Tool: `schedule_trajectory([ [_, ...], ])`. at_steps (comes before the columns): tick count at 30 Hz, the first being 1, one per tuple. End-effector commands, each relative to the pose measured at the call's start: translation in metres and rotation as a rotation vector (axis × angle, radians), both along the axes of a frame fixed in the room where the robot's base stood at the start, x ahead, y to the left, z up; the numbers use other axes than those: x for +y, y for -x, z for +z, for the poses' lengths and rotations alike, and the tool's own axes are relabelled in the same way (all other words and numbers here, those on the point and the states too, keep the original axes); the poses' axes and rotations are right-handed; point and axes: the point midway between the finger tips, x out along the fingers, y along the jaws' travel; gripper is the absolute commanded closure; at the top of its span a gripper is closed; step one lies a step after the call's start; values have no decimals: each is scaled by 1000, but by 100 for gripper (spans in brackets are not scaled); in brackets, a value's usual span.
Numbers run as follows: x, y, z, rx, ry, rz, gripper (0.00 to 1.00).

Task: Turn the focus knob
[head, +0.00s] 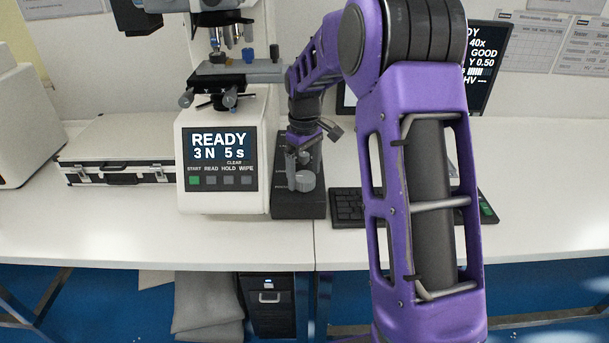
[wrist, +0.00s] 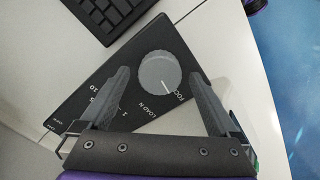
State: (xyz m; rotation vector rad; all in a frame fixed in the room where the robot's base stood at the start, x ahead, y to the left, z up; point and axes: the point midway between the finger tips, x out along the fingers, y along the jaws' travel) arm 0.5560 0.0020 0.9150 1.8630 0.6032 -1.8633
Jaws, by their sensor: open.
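The focus knob (wrist: 159,72) is a round grey dial with a ribbed side and a white pointer line on top. It sits on a black control box (wrist: 148,24), beside printing that reads "FOC", partly hidden. In the head view the knob (head: 302,181) shows as a grey cylinder near the box's front. My gripper (wrist: 161,76) is open, one finger on each side of the knob in the wrist view, with gaps visible. In the head view my gripper (head: 312,138) appears above and behind the knob; contact is not visible.
The hardness tester (head: 222,150), its display reading "READY 3 N 5 s", stands left of the box. A keyboard (head: 346,207) lies to the right, partly behind my arm. A silver case (head: 125,145) is at the left. The white bench front (head: 120,235) is clear.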

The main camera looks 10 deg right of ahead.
Motion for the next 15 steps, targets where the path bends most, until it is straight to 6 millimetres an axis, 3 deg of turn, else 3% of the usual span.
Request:
schedule_trajectory([
  [11, 0, 0, -6, 0, 0, 0, 4],
  [15, 0, 0, -6, 0, 0, 0, 29],
])
